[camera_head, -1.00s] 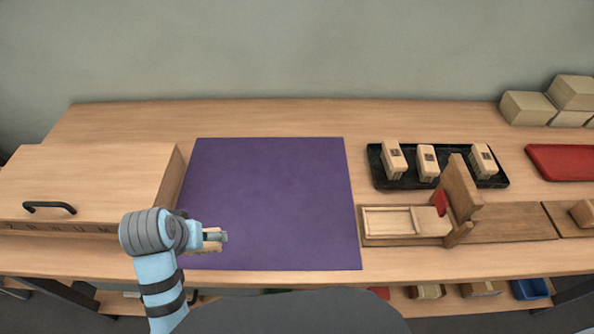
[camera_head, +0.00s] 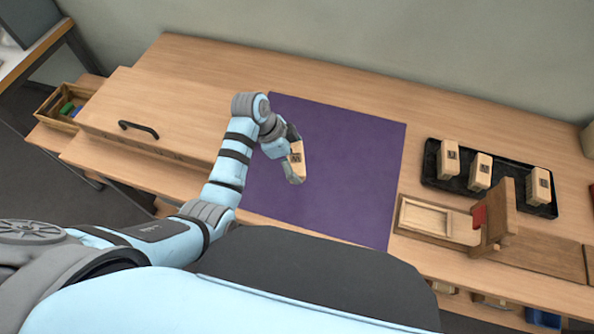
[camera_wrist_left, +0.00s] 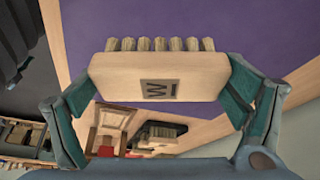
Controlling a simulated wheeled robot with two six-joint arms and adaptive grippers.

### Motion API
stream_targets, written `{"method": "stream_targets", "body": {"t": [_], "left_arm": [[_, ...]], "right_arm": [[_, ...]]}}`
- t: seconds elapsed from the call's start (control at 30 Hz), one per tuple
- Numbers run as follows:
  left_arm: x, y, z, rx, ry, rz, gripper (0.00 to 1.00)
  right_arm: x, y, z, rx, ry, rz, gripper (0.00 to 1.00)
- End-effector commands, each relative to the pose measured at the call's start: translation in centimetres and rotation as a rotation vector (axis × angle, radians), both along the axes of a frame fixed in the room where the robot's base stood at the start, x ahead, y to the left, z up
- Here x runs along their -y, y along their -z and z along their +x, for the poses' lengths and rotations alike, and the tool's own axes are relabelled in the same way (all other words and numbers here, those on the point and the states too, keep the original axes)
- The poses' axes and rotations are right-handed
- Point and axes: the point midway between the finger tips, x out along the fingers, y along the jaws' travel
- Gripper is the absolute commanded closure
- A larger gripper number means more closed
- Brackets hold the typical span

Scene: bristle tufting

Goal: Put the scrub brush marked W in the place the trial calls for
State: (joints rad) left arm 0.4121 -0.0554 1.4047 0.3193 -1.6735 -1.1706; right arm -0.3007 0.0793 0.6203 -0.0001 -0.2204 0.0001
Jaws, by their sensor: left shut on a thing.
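The scrub brush marked W (camera_head: 297,158) is a pale wooden block with a dark-framed W on one face. My left gripper (camera_head: 296,163) is shut on it, above the purple mat (camera_head: 345,160) near its left side. In the left wrist view the brush (camera_wrist_left: 158,80) lies between the two fingers, which press its ends, and a row of pale bristle tufts stands along its top edge. Its height over the mat is hard to tell. My right gripper is out of view.
A black tray (camera_head: 518,200) holds three similar marked blocks at the right. In front stands a wooden fixture (camera_head: 398,214) with a shallow recess and an upright board. A handled wooden box (camera_head: 165,105) is at left; beyond it an open tray (camera_head: 50,102) holds coloured items. Most of the mat is clear.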

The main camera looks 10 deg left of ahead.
Motion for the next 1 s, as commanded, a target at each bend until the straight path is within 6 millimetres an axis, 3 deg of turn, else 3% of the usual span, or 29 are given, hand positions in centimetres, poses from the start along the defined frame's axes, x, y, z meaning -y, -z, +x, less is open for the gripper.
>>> {"method": "stream_targets", "body": {"t": [0.03, 0.1, 0.4, 0.73, 0.77, 0.8, 1.0], "left_arm": [[0.0, 1.9, -0.1, -0.004, -0.002, 0.000, 0.39], [0.0, 3.5, -0.1, -0.003, -0.001, 0.000, 0.39], [0.0, 8.3, 0.0, -0.001, -0.004, 0.000, 0.39], [0.0, 8.5, 0.0, 0.001, -0.004, 0.000, 0.39], [-0.1, 8.5, 0.0, 0.001, -0.004, 0.000, 0.06], [0.0, 8.5, 0.0, 0.001, -0.004, 0.000, 0.00], [-0.1, 8.4, 0.0, 0.001, -0.004, 0.000, 0.00]], "right_arm": [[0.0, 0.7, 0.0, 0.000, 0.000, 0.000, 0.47], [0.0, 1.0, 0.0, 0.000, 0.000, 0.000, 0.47], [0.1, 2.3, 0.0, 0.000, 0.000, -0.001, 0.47], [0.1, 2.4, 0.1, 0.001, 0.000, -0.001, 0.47], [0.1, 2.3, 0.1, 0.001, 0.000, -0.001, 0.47], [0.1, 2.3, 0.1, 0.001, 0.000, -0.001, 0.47], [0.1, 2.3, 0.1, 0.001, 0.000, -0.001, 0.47]]}}
